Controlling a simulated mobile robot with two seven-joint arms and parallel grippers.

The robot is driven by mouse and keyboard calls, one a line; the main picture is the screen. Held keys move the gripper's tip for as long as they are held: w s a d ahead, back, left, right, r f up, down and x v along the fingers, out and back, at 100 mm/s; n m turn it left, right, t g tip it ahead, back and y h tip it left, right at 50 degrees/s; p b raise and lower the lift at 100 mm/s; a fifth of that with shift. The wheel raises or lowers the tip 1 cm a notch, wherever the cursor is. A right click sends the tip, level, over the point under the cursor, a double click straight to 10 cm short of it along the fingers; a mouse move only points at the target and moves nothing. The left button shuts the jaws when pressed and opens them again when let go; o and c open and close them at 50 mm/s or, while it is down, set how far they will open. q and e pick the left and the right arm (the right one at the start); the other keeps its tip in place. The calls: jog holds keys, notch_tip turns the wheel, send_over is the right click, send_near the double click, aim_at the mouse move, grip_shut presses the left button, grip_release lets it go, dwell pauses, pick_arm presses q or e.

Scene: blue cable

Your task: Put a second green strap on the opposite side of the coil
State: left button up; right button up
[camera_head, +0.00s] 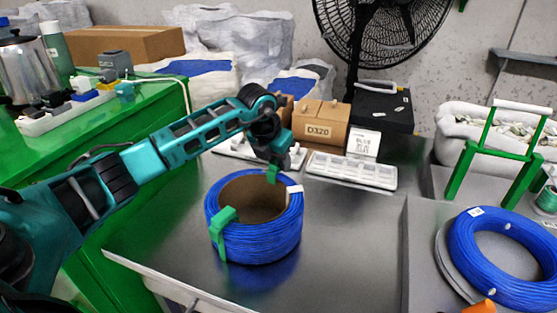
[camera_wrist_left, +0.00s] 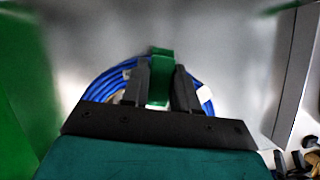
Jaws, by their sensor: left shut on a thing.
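The blue cable coil (camera_head: 262,243) lies flat on the dark metal table, with a brown inner core. One green strap (camera_head: 222,230) sits over its near left rim. My left gripper (camera_head: 272,168) is at the coil's far rim, shut on a second green strap (camera_head: 272,175). In the left wrist view this strap (camera_wrist_left: 160,80) is between the two dark fingers (camera_wrist_left: 160,88), over the blue coil (camera_wrist_left: 96,92). I cannot tell whether it is fully seated on the rim. A white tag (camera_head: 295,189) is on the coil just right of it. My right gripper is not in view.
A white keyboard-like tray (camera_head: 351,170) and a cardboard box labelled D320 (camera_head: 320,122) stand behind the coil. Another blue coil (camera_head: 480,258) lies at the right. A green cabinet (camera_head: 160,150) is at the left. The table (camera_head: 340,250) right of the coil is clear.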

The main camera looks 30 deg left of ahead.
pick_arm(q)
jog(key=shift+r, duration=0.2)
jog(key=shift+r+p, duration=0.45)
jog(key=shift+f, duration=0.2)
jog(key=shift+f+b, duration=0.65)
jog(key=shift+f, duration=0.1)
jog(key=shift+f, duration=0.1)
jog(key=shift+f, duration=0.25)
jog(key=shift+r, duration=0.1)
jog(key=shift+r, duration=0.1)
jog(key=shift+r+p, duration=0.3)
jog(key=shift+r, duration=0.15)
